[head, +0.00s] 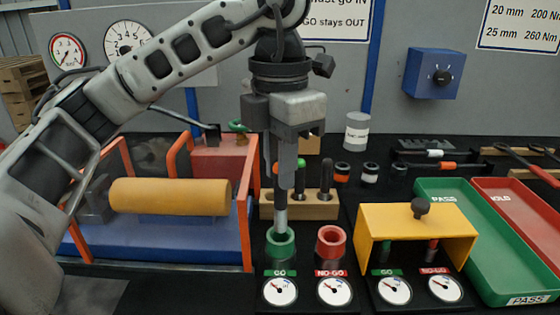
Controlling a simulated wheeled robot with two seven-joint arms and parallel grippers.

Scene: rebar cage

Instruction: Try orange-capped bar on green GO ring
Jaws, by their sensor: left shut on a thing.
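The green GO ring (281,243) stands at the front middle, above a dial (281,291) labelled GO. My left gripper (284,182) points straight down above it and is shut on a bar (281,214). The bar is upright, with its grey lower end at the mouth of the green ring. I cannot tell whether it is inside or just above the opening. A bit of orange shows beside the fingers; whether it is the held bar's cap is unclear. The fingers hide the upper bar. My right gripper is not in view.
The red NO-GO ring (331,242) stands close right of the green one. Behind is a wooden rack (316,209) with bars. A yellow gauge cover (416,226), green PASS tray (455,240) and red HOLD tray (520,215) lie right. An orange-framed machine (252,190) stands left.

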